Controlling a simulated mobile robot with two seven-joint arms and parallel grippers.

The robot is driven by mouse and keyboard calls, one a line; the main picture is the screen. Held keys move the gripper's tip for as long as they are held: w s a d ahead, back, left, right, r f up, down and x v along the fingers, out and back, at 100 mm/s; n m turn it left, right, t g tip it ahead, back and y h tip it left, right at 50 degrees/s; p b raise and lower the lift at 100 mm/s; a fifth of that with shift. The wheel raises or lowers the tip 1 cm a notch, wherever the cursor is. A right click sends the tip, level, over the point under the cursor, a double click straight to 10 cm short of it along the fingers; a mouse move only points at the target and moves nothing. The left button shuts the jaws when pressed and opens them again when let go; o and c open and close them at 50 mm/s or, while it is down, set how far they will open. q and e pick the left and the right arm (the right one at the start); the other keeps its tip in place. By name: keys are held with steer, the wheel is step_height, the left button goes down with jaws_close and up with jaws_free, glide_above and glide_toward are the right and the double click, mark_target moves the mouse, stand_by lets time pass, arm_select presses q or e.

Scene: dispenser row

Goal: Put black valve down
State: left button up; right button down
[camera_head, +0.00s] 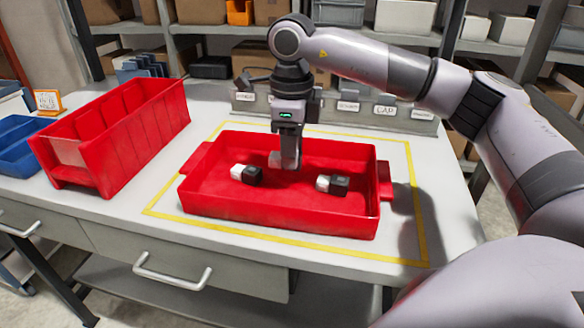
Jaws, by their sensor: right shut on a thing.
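The red tray (280,222) with side handles lies on the table inside a yellow outline. My right gripper (289,163) points down into the tray and is shut on the black valve, mostly hidden by the fingers. A pale part (274,159) shows just left of the fingertips; I cannot tell whether it touches the tray floor. One white-and-black piece (247,174) lies in the tray to the left of the gripper. Another white-and-black piece (333,184) lies to the right. My left gripper is not in view.
A long red divided bin (85,150) stands on the table at left, with blue bins (20,145) beyond it. A grey labelled dispenser row (395,112) runs behind the tray. Shelves with boxes stand behind. The table right of the tray is clear.

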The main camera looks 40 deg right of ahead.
step_height(320, 180, down, 4)
steer(key=shift+f, duration=0.1)
steer(key=shift+f, duration=0.15)
steer(key=c, duration=0.8)
jaws_free()
steer(key=shift+r, duration=0.25)
step_height(320, 180, up, 12)
steer(key=shift+f, duration=0.1)
